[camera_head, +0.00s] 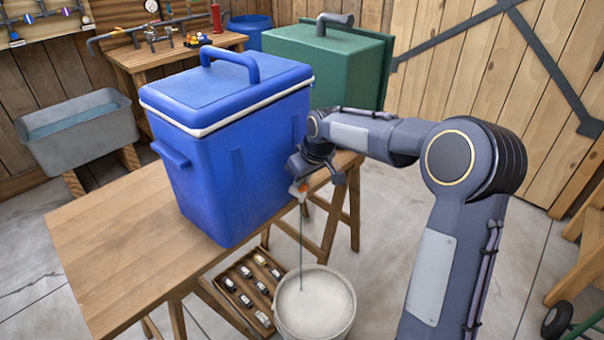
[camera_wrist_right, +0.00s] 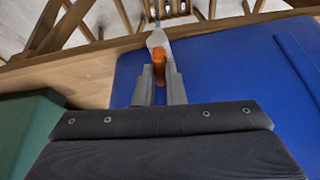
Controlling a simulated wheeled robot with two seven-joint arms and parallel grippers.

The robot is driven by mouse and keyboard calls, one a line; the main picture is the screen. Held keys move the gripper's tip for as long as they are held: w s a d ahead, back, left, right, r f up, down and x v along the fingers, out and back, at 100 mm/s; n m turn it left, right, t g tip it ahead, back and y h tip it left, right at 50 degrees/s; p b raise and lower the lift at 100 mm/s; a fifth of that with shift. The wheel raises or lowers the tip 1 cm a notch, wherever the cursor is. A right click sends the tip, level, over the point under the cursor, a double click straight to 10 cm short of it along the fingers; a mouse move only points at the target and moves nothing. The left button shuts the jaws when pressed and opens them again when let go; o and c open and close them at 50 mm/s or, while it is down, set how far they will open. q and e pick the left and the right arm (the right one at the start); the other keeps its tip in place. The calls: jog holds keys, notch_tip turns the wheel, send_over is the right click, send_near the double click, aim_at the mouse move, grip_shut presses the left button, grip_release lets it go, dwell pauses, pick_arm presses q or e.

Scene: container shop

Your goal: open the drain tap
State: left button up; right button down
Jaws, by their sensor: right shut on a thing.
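A blue cooler (camera_head: 235,150) with a closed lid and raised handle stands on the wooden table. Its drain tap, with a white body (camera_wrist_right: 156,40) and orange lever (camera_wrist_right: 158,62), is low on the cooler's right side. In the head view the orange part (camera_head: 303,187) shows just below my right gripper (camera_head: 314,172). In the right wrist view the gripper (camera_wrist_right: 159,82) is shut on the orange lever between its two fingers. A thin stream (camera_head: 301,245) runs from the tap down into a pale bucket (camera_head: 347,322) on the floor. My left gripper is out of view.
The wooden table (camera_head: 100,235) is bare left of the cooler. A crate of small bottles (camera_head: 225,300) sits below, beside the bucket. A green cooler (camera_head: 330,60) stands behind. A grey trough (camera_head: 75,135) and workbench (camera_head: 150,55) are at the back left.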

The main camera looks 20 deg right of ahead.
jog(key=shift+d+n+y+p, duration=0.1)
jog(key=shift+n+y+p, duration=0.35)
jog(key=shift+n, duration=0.55)
jog(key=c, duration=1.5)
grip_release()
jog(key=v, duration=0.8)
